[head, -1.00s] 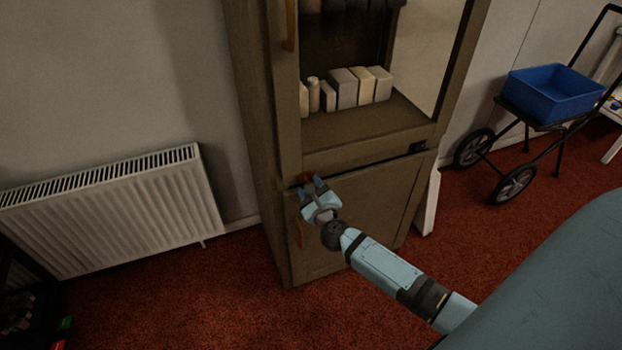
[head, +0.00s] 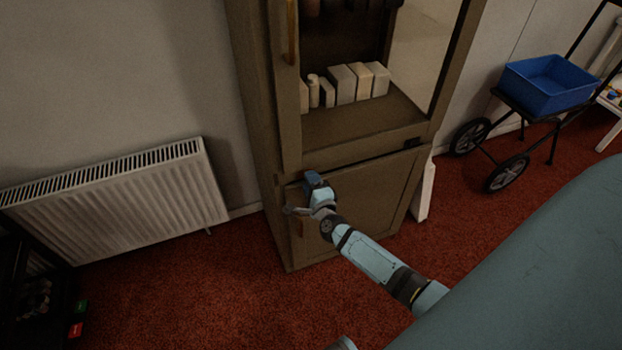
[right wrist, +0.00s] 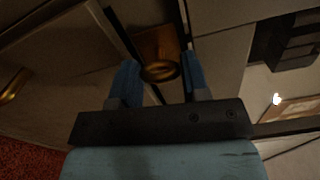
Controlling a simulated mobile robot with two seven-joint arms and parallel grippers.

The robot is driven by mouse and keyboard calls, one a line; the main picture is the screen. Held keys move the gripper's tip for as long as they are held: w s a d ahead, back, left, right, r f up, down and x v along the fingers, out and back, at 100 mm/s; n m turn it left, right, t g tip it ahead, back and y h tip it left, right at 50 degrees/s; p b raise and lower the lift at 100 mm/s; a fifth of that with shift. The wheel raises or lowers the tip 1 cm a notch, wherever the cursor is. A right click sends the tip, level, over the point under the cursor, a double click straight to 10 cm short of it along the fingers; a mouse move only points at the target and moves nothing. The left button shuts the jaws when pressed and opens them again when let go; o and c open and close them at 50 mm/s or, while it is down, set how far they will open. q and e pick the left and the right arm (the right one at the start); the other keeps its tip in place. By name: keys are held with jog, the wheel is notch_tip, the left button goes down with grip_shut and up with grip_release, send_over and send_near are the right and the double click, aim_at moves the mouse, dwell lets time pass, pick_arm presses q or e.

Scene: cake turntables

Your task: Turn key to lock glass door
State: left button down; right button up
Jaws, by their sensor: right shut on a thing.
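The glass door (head: 286,110) is the upper door of a tall brown cabinet, with a handle (head: 291,30) on its left edge. It looks close to its frame, but I cannot tell whether it is fully shut. My right gripper (head: 304,192) is at the door's lower left corner. In the right wrist view, the fingers of my right gripper (right wrist: 160,80) are shut on a brass key (right wrist: 160,71), one on each side of it. Behind the key is a brownish plate. In the head view the gripper hides the key and lock. My left gripper is out of view.
The lower cabinet door (head: 375,195) is below, its handle (head: 299,228) close under my gripper. Pale boxes (head: 345,83) stand inside the cabinet. A white radiator (head: 120,195) is to the left. A blue crate (head: 545,90) on a wheeled cart stands right. Red carpet is clear in front.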

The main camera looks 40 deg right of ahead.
jog(key=shift+n+p, duration=0.35)
jog(key=shift+n, duration=0.35)
jog(key=o, duration=0.9)
jog(key=p+v, duration=0.1)
jog(key=v, duration=1.2)
jog(key=shift+s, duration=0.4)
jog(key=shift+f, duration=0.1)
